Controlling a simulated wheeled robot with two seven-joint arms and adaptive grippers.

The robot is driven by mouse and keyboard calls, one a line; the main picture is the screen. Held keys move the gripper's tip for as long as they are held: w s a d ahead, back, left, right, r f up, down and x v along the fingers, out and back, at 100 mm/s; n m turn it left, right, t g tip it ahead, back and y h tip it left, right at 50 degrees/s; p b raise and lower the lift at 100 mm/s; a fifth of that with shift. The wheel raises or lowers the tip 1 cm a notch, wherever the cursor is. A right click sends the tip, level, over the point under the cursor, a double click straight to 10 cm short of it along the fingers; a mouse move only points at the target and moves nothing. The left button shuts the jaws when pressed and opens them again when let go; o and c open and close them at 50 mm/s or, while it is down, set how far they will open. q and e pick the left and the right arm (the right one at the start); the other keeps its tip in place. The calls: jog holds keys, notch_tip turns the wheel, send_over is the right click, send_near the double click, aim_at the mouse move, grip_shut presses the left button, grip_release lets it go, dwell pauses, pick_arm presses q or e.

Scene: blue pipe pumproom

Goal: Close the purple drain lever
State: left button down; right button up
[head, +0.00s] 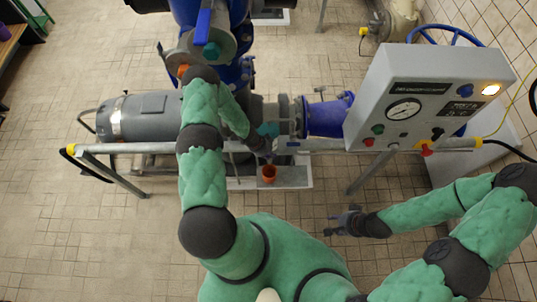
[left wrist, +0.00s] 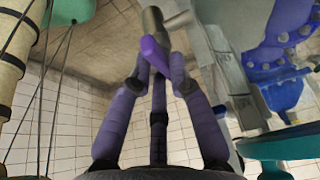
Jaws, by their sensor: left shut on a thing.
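The purple lever (left wrist: 153,52) shows in the left wrist view, on a grey metal valve body (left wrist: 153,20). My left gripper (left wrist: 160,68) is shut on the lever, its fingertips on both sides of it. In the head view my left gripper (head: 262,146) reaches down in front of the pipework, and the lever cannot be made out there. My right gripper (head: 333,225) is open and empty over the tiled floor, below the control box.
A grey control box (head: 425,95) with a gauge stands at the right. A grey rail (head: 115,148) runs across in front of the motor (head: 140,115) and pump. The floor at left is clear.

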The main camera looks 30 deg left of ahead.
aim_at(268, 156)
pick_arm(q)
jog(key=c, duration=1.1)
grip_release()
jog(key=shift+c, duration=0.2)
jog(key=v, duration=0.3)
jog(key=shift+s+a, duration=0.2)
jog(key=shift+a, duration=0.2)
jog(key=s+a, duration=0.6)
jog(key=a, duration=0.3)
jog(key=shift+s+a, duration=0.1)
jog(key=shift+s, duration=0.05)
